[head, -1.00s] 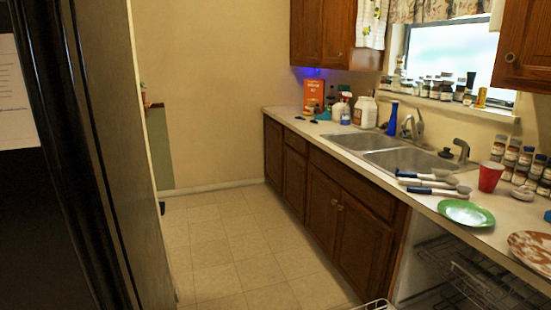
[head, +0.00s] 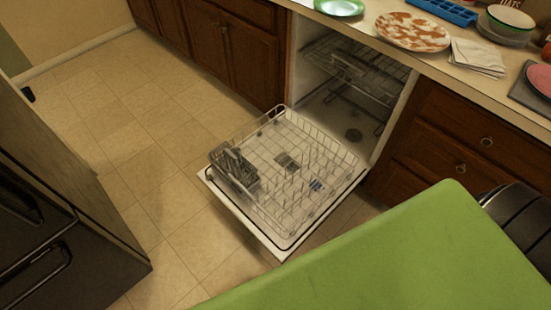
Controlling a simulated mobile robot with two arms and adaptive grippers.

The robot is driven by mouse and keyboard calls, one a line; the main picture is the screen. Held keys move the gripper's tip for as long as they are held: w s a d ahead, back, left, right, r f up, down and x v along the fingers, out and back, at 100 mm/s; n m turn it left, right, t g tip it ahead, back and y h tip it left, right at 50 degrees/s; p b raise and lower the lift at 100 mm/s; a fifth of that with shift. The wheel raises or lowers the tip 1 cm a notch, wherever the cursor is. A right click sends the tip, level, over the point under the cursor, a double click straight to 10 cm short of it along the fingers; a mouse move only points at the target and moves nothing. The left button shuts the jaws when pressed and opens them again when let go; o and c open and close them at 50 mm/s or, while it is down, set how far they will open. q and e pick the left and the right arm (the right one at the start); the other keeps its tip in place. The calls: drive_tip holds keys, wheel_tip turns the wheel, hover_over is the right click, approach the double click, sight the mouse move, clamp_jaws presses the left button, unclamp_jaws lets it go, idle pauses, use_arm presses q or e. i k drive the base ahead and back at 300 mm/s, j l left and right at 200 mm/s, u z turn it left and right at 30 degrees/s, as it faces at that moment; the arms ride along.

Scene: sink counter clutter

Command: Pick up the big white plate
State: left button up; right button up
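A large round plate with a white and rust-brown pattern (head: 412,31) lies on the counter in the head view. I cannot make out a plain big white plate. A stack of pale dishes with a green-rimmed bowl on top (head: 511,17) stands to its right. A small green plate (head: 339,7) lies to its left, cut by the top edge. Neither of my grippers shows in the head view.
The dishwasher door is down, with its wire rack (head: 285,172) out over the floor. A green surface (head: 400,260) fills the lower right. White napkins (head: 478,57) and a blue ice tray (head: 442,11) lie on the counter. The tiled floor (head: 130,150) is clear at left.

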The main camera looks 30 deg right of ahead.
sight(414, 32)
drive_tip(key=z, duration=1.7)
